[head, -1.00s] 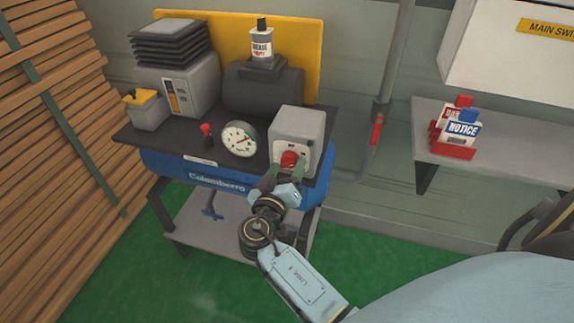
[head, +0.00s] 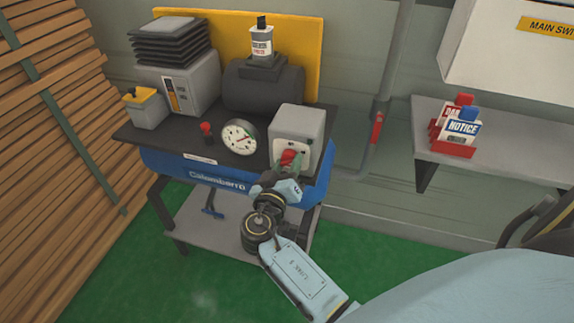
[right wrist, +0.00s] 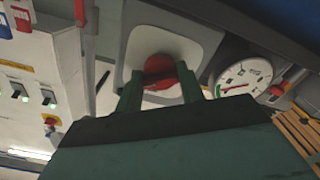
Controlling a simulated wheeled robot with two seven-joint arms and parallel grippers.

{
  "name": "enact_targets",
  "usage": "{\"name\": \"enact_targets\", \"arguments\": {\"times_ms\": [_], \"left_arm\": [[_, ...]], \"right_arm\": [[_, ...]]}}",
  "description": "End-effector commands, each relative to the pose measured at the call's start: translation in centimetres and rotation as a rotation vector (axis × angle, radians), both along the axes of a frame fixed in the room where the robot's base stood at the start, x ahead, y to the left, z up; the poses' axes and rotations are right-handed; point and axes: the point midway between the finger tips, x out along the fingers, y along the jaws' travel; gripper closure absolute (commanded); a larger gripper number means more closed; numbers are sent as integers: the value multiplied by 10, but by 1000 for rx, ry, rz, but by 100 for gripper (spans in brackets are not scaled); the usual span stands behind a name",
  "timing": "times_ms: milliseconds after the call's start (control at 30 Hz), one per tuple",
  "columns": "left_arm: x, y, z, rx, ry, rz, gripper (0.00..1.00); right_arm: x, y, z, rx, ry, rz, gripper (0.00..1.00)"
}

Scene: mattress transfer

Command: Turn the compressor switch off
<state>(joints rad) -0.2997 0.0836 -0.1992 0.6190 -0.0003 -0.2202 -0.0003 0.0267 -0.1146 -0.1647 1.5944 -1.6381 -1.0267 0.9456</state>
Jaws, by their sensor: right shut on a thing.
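The compressor (head: 215,182) is blue with a black top and carries a grey switch box (head: 300,122) at its right end. A red rotary switch (head: 289,158) sits on the front plate of the box. My right gripper (head: 284,166) is at the switch, its green fingers shut on the red knob. In the right wrist view the red knob (right wrist: 160,72) shows between the two fingers (right wrist: 160,92), against a pale plate. The knob's exact angle is partly hidden by the fingers. My left gripper is not in view.
A round gauge (head: 239,137) and a small red-topped valve (head: 207,131) stand left of the switch box. A grey shelf (head: 510,150) with notice cards (head: 460,128) is at the right. Wooden slats (head: 50,150) line the left. Green floor (head: 200,290) is clear in front.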

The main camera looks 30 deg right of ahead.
Motion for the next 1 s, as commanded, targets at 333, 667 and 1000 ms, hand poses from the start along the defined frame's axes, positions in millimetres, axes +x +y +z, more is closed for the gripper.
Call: {"name": "enact_targets", "arguments": {"times_ms": [333,667,1000], "left_arm": [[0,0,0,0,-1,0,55],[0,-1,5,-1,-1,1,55],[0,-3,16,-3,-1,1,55]], "right_arm": [[0,0,0,-127,149,1,85],[-1,0,1,-329,386,1,85],[-1,0,2,-521,611,1,85]]}}
